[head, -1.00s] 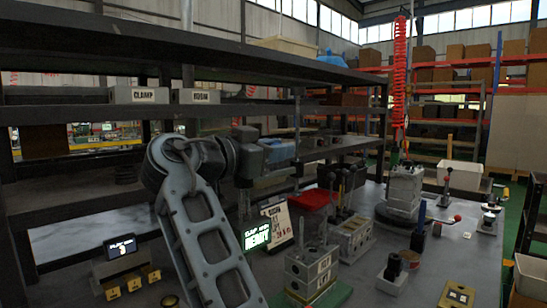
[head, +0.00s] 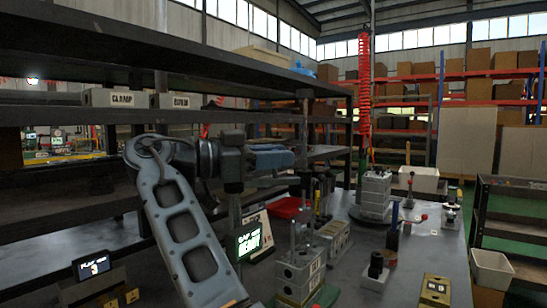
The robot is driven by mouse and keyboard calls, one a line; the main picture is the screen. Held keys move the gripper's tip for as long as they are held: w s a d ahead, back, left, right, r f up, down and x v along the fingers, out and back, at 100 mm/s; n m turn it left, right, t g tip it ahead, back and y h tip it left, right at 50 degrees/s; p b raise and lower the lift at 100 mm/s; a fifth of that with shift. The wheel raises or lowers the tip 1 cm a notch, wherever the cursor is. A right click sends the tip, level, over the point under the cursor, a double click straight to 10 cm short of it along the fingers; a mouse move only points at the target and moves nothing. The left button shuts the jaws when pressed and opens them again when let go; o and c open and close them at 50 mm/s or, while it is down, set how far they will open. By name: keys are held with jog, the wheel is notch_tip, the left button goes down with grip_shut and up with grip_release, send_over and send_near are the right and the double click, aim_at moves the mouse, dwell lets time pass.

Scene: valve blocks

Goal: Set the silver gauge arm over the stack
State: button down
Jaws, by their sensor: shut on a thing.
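My gripper (head: 320,186) is small and dark in the head view, past the blue-grey wrist and above the middle of the bench. It is shut on a thin upright silver part, which looks like the silver gauge arm (head: 313,205); its lower end is hard to make out among the blocks. A stack of grey blocks (head: 375,196) stands on a round dark base to the right, apart from my gripper. Nearer, a grey labelled block with upright pins (head: 300,272) sits on a green plate, with another labelled block (head: 334,238) behind it.
A lit READY screen (head: 250,240) stands left of the blocks. Dark shelving (head: 200,115) runs along the left. A red coiled hose (head: 364,90) hangs above the stack. A black-topped post (head: 377,265) and small levers stand at right, with bare bench between.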

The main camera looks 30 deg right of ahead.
jog(key=shift+f, duration=0.1)
dwell(0.3)
jog(key=c, duration=1)
grip_release()
jog(key=shift+w+a, duration=0.15)
jog(key=shift+a, duration=1.8)
jog(key=shift+w+a, duration=0.1)
jog(key=shift+a, duration=1.85)
